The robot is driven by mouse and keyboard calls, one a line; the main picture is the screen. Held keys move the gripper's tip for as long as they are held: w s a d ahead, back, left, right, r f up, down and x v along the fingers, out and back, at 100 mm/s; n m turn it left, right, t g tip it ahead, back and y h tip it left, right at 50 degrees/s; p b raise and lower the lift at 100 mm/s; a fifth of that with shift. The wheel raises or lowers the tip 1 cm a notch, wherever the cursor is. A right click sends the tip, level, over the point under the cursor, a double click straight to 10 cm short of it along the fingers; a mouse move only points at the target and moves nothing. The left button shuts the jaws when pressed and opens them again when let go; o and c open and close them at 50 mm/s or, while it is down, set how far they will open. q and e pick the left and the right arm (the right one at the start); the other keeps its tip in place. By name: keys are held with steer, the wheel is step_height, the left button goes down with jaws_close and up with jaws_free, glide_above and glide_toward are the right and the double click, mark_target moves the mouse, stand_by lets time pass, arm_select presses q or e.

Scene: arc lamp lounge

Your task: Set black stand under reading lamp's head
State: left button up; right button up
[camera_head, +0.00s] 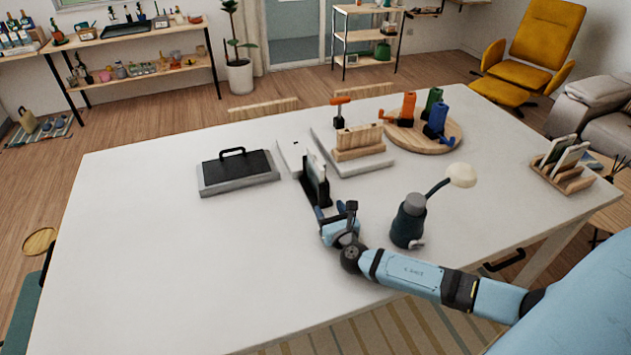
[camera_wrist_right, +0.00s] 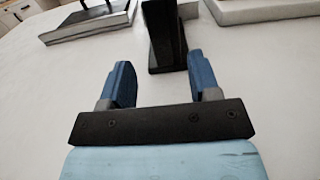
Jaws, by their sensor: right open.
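The black stand (camera_head: 316,184) is upright near the middle of the white table, with a pale panel at its back. In the right wrist view the black stand (camera_wrist_right: 165,40) is just beyond the gap between the fingers, its base flat on the table. My right gripper (camera_head: 338,212) is open and empty, low over the table at the stand's near side; its two blue fingers (camera_wrist_right: 160,80) show apart. The reading lamp (camera_head: 408,224) has a dark body right of my gripper. Its cream head (camera_head: 461,175) hangs out to the right on a curved neck. My left gripper is out of view.
A dark-topped grey box (camera_head: 238,172) with a handle lies left of the stand. A tray with a wooden block (camera_head: 358,143) and a round board (camera_head: 440,142) with coloured items stand behind. A wooden rack (camera_head: 563,165) is far right. The table's left front is clear.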

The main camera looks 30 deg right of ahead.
mark_target(323, 195)
steer(key=x, duration=0.3)
steer(key=shift+w+d, duration=0.1)
steer(key=shift+w, duration=0.2)
steer(key=x, duration=0.1)
steer(key=p+x, duration=0.1)
steer(key=x, duration=0.2)
steer(key=shift+w+d+r, duration=0.15)
steer(key=shift+w+r, duration=0.15)
steer(key=shift+w, duration=0.1)
steer(key=shift+w+d+f, duration=0.1)
steer(key=shift+w, duration=0.15)
steer(key=shift+c, duration=0.7)
jaws_close()
